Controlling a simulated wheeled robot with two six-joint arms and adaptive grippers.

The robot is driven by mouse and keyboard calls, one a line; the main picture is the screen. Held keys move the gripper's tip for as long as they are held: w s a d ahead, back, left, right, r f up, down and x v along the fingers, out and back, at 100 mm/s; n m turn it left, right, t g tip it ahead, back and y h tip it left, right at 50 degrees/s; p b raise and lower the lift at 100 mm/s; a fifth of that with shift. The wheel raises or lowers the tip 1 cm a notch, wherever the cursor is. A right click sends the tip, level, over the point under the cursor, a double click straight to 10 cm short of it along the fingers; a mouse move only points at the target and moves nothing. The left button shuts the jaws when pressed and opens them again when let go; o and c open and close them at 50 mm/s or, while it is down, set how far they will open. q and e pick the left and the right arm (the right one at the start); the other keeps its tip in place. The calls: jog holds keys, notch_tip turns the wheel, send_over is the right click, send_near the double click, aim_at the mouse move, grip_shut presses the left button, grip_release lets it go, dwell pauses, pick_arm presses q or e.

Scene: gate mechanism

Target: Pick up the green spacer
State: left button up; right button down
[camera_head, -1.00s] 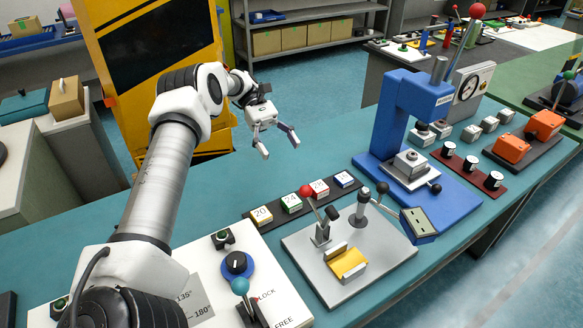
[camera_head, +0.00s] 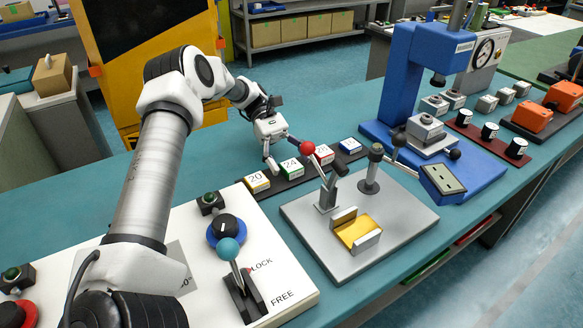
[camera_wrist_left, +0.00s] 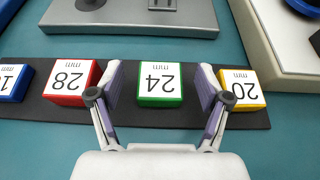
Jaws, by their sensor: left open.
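The green spacer (camera_head: 291,168), a block with a white top marked 24, sits on a dark strip (camera_head: 272,190) on the teal bench. It also shows in the left wrist view (camera_wrist_left: 160,84), in the middle of the picture between my fingers. My left gripper (camera_head: 283,163) is open, its two fingers apart on either side of the green block in the wrist view. I cannot tell whether the fingers are down at the block's height. My right gripper is not in view.
The yellow 20 spacer (camera_wrist_left: 241,90) and the red 28 spacer (camera_wrist_left: 70,83) flank the green one closely. A blue spacer (camera_head: 350,147) ends the row. A grey plate (camera_head: 300,222) with a red-knobbed lever (camera_head: 307,148) stands close in front.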

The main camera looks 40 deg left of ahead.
aim_at(295, 168)
pick_arm(q)
jog(key=x, duration=0.2)
jog(key=shift+s+d, duration=0.15)
jog(key=shift+d, duration=0.15)
jog(key=c, duration=1.3)
jog(key=shift+c, duration=0.2)
notch_tip(295, 168, up, 10)
jog(key=shift+f+p, duration=0.1)
jog(key=shift+p, duration=0.3)
